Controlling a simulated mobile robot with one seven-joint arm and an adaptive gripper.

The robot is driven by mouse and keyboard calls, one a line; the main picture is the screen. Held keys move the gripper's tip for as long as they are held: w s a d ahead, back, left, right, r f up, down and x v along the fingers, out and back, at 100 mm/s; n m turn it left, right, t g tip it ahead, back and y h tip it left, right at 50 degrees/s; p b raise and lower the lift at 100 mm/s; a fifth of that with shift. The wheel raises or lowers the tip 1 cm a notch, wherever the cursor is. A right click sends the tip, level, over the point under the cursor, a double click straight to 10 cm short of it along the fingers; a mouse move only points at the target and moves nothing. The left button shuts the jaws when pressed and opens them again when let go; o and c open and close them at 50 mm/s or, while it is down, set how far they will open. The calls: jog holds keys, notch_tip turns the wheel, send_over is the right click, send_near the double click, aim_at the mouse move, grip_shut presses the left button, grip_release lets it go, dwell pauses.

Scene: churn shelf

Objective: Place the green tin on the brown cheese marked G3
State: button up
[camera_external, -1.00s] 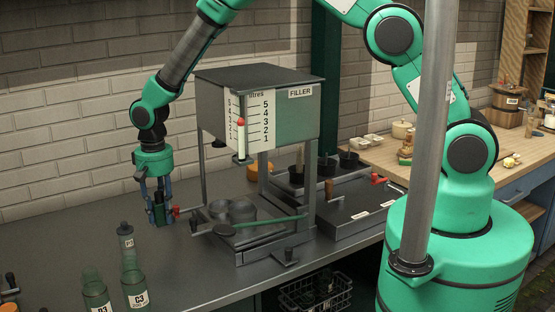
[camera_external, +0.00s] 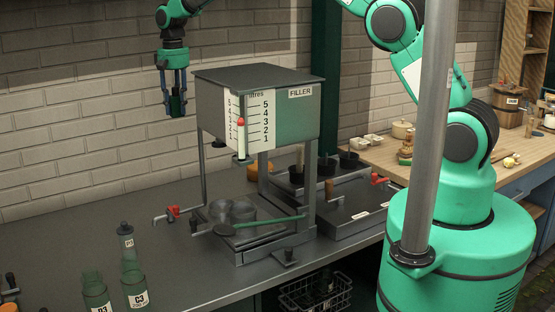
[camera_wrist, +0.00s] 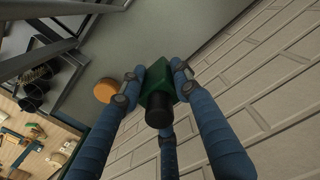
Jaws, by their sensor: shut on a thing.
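My gripper (camera_external: 175,105) is raised in front of the brick wall, left of the filler. Its blue fingers are shut on the green tin (camera_external: 178,101), which hangs well above the counter. In the wrist view the tin (camera_wrist: 156,82) is a green, square-sided body with a black round cap (camera_wrist: 159,116), between the fingers. A round orange-brown thing (camera_wrist: 105,90) lies on the grey counter in the wrist view. It partly shows behind the filler's leg in the external view (camera_external: 252,173). I see no G3 mark, so I cannot tell whether it is the cheese.
The grey filler (camera_external: 258,115) stands on the metal counter (camera_external: 80,228) with a red-handled tap (camera_external: 173,212) at its left. Green bottles (camera_external: 134,282) stand at the front left. A wooden worktop (camera_external: 440,155) with small items is at the right.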

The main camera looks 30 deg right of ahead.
jog(key=d+f+b, duration=0.1)
jog(key=d+f, duration=0.3)
jog(key=d, duration=0.6)
jog(key=d+f+b, duration=0.1)
jog(key=d+f, duration=0.3)
jog(key=d, duration=0.6)
jog(key=s+d+f+b, duration=0.1)
jog(key=d+f, duration=0.4)
jog(key=d, duration=0.5)
jog(key=shift+n, duration=0.4)
jog(key=shift+d+f, duration=0.1)
jog(key=shift+f, duration=0.05)
jog(key=shift+f, duration=3.1)
jog(key=shift+f, duration=1.9)
